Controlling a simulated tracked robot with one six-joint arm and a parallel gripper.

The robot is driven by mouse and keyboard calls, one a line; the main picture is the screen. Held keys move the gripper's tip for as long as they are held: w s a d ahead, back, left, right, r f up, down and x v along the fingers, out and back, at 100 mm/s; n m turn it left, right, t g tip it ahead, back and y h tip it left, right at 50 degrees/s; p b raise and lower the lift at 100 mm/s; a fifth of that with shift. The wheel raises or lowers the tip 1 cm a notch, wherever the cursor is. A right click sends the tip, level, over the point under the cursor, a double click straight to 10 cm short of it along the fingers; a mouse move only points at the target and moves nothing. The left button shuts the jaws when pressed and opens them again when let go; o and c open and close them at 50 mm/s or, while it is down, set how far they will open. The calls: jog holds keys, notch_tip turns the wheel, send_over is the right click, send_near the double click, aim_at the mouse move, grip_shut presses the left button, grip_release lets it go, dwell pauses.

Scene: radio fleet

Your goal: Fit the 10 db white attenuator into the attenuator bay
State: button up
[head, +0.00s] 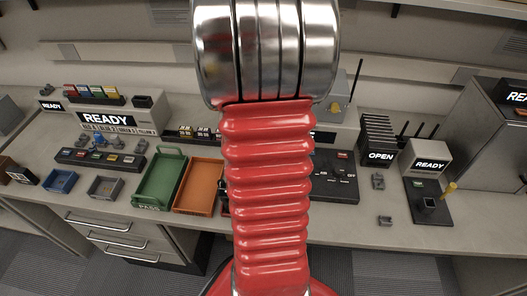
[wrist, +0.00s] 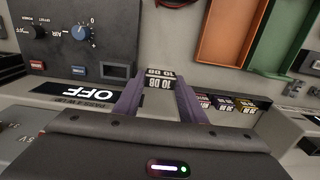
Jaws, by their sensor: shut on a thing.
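My gripper (wrist: 159,98) shows in the wrist view with two purple fingers shut on the 10 dB attenuator (wrist: 160,73). The attenuator is a small block with a white "10 DB" label, seen upside down between the fingers. It appears held above the bench. In the head view my red arm hides the gripper and the held block.
A rack of labelled attenuators (wrist: 230,104) stands right of my gripper in the wrist view. An "OFF" display (wrist: 88,93) is close at left. Green (head: 162,178) and orange (head: 199,186) trays sit left of my arm. Bare bench (head: 345,222) shows at the front right.

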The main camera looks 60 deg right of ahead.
notch_tip(320, 180, down, 5)
jog(key=shift+s, duration=0.1)
dwell(0.3)
jog(key=shift+f, duration=1.9)
jog(key=shift+f, duration=0.1)
jog(key=o, duration=1.1)
notch_tip(320, 180, up, 12)
jog(key=shift+r, duration=0.15)
